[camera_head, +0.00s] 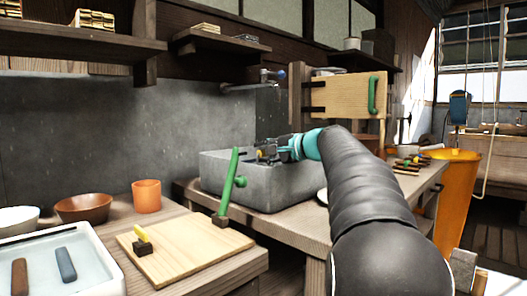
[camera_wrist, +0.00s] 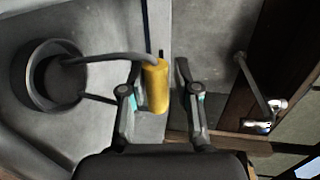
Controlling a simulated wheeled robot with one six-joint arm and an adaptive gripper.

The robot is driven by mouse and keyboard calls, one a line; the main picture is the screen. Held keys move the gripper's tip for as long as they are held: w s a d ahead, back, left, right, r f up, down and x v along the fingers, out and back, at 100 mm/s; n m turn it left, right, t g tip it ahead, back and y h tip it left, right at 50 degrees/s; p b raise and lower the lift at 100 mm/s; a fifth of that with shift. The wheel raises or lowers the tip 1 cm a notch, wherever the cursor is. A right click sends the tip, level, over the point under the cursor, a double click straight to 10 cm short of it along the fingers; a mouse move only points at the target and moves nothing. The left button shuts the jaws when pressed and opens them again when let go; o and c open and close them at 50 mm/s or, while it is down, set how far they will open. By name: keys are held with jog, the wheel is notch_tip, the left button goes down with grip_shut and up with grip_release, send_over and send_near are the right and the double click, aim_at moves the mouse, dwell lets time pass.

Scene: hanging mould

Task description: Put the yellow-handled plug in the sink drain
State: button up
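My gripper (camera_head: 270,152) is over the grey stone sink (camera_head: 235,182). In the wrist view its two fingers (camera_wrist: 158,75) stand apart with a yellow handle (camera_wrist: 157,86) between them. Gaps show beside the handle, so the fingers look open. A dark curved rod runs from the handle to a dark round piece with a raised rim (camera_wrist: 50,75), at the left of that view. I cannot tell whether this round piece is the plug, the drain, or one in the other. The sink's inside is mostly hidden in the head view.
A dark block with a yellow handle (camera_head: 141,243) is on a wooden board (camera_head: 180,258). A green upright handle (camera_head: 229,180) stands near the sink's front. An orange cup (camera_head: 147,196), a brown bowl (camera_head: 83,208) and a white tray (camera_head: 85,258) are at left. A tap (camera_head: 255,84) is behind the sink.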

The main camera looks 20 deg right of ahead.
jog(key=v, duration=1.2)
jog(key=shift+r, duration=0.2)
jog(key=shift+a, duration=0.1)
